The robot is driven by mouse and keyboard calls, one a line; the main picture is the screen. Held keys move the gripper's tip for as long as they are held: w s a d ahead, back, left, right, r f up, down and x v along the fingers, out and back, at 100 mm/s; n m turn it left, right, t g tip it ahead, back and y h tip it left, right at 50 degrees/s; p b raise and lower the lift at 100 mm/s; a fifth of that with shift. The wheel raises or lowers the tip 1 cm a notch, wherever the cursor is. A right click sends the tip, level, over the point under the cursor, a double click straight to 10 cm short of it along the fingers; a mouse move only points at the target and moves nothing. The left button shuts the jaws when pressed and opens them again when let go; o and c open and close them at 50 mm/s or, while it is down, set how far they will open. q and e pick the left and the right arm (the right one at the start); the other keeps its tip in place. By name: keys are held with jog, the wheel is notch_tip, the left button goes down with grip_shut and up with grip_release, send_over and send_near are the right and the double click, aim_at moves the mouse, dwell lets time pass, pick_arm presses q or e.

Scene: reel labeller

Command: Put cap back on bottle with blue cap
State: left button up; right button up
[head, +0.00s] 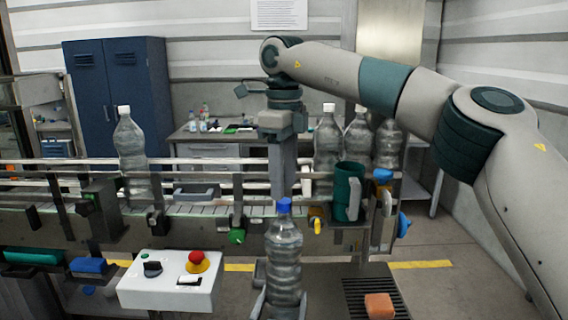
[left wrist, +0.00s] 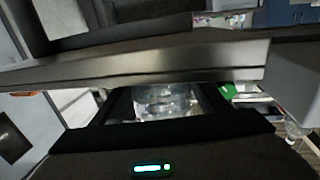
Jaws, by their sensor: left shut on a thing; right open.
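The clear bottle (head: 284,262) stands upright at the front middle in the head view. Its blue cap (head: 284,205) sits on top of the neck; whether it is fully seated I cannot tell. My left gripper (head: 281,292) is shut on the lower part of the bottle, one finger on each side. In the left wrist view the clear bottle wall (left wrist: 166,101) shows between the dark fingers. My right gripper (head: 283,192) points straight down just above the blue cap. It is open, and its fingers overlap in this view, so any gap to the cap is hard to judge.
A conveyor (head: 215,209) with rails runs behind, carrying a white-capped bottle (head: 131,150) at left and several more at right. A control box (head: 170,293) with a red button is front left; an orange block (head: 379,306) lies front right.

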notch_tip(320, 180, up, 9)
jog(key=shift+f, duration=0.2)
dwell(0.3)
pick_arm(q)
jog(key=o, duration=2.2)
jog(key=shift+c, duration=0.2)
jog(key=s+a+b, duration=0.3)
jog(key=s, duration=1.4)
jog(key=shift+a+b, duration=0.2)
jog(key=shift+b, duration=0.1)
pick_arm(e)
notch_tip(320, 180, down, 4)
jog(key=shift+r, duration=0.2)
